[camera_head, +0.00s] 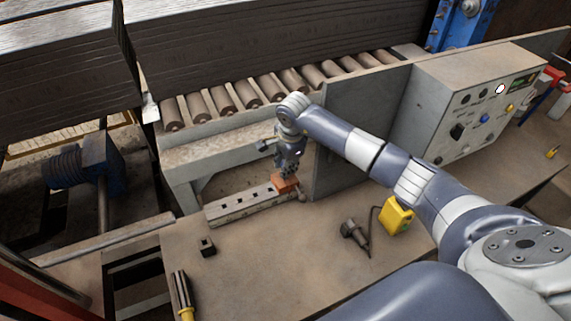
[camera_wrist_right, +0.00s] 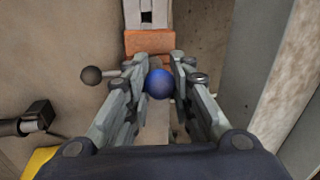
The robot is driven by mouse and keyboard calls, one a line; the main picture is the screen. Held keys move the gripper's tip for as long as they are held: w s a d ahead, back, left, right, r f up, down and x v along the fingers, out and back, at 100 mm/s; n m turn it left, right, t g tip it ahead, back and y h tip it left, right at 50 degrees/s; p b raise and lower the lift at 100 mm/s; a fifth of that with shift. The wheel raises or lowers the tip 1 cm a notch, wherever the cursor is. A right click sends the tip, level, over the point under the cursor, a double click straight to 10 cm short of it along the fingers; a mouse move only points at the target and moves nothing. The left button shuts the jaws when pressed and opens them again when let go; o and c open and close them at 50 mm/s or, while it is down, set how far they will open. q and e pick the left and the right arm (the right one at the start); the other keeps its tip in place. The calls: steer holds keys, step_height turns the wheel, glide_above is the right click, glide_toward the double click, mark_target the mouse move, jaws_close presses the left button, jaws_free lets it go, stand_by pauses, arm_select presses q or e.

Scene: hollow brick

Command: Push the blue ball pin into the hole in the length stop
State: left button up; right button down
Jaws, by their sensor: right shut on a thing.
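My right gripper (camera_head: 289,168) points down over the right end of a pale rail with dark square holes (camera_head: 235,208). It is shut on the blue ball pin; the blue ball (camera_wrist_right: 160,84) shows between its fingers in the right wrist view. An orange block (camera_head: 285,183), apparently the length stop, sits on the rail; it also shows just beyond the fingertips in the right wrist view (camera_wrist_right: 149,42). The pin's shaft and the hole for it are hidden. I cannot tell whether the pin touches the block. My left gripper is out of view.
A dark ball-ended lever (camera_wrist_right: 92,75) sticks out left of the fingers. A grey panel (camera_head: 355,120) stands close behind the rail's right end. A dark hand tool (camera_head: 355,234), a yellow box (camera_head: 396,216) and a small dark block (camera_head: 207,246) lie on the bench. The front middle is clear.

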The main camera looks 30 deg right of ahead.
steer(key=shift+f+b, duration=0.45)
steer(key=shift+f, duration=0.1)
steer(key=c, duration=1.3)
jaws_free()
step_height(320, 180, up, 12)
steer(key=s, duration=0.2)
steer(key=shift+s, duration=0.15)
steer(key=shift+f, duration=0.15)
